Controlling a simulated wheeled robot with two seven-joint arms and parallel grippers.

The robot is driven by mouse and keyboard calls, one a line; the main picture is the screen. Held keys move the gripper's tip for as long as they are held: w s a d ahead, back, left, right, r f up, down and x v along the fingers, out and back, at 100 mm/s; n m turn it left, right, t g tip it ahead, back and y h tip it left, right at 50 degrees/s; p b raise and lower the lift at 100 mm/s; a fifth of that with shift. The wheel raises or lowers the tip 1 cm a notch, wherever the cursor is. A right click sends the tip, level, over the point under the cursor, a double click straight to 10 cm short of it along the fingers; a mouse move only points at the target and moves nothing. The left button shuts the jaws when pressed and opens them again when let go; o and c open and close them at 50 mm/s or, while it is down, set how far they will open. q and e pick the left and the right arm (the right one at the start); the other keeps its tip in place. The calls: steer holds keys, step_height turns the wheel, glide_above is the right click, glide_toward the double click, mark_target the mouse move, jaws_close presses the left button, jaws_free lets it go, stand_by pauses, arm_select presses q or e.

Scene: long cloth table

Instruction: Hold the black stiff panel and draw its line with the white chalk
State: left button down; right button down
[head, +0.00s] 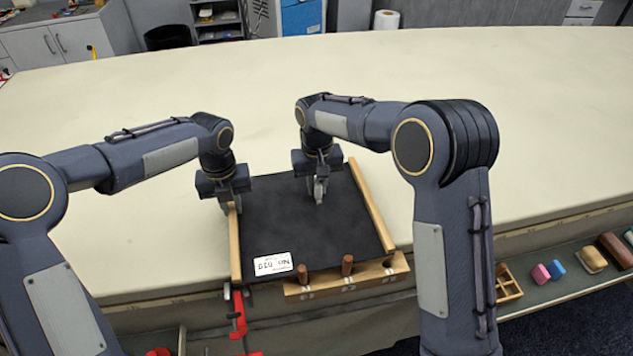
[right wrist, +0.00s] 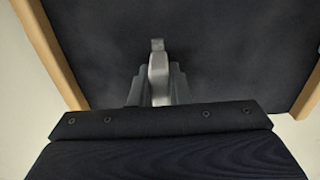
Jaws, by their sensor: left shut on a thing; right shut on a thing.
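The black stiff panel (head: 285,225) lies flat at the table's front edge between two wooden side strips, with a white label (head: 272,264) at its near left corner. My left gripper (head: 233,203) is at the panel's left edge, shut; its fingers hide what they grip there, at the panel and strip. My right gripper (head: 319,190) is over the far right part of the panel, pointing down, shut on a small pale piece, apparently the white chalk (right wrist: 157,45). Whether the chalk tip touches the panel cannot be told. No drawn line is clear on the panel.
A wooden holder (head: 350,280) with dark pegs stands at the panel's near edge. Wooden strips (head: 371,206) flank the panel. A red clamp (head: 238,312) hangs at the front edge. A lower shelf (head: 560,287) at right holds small blocks. The table behind is clear.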

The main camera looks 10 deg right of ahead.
mark_target(329, 232)
steer(key=shift+s, duration=1)
steer(key=shift+s+d, duration=0.15)
steer(key=shift+s, duration=1.85)
steer(key=shift+s, duration=1)
steer(key=shift+s+d, duration=0.15)
steer(key=shift+s, duration=1.85)
steer(key=shift+w, duration=0.2)
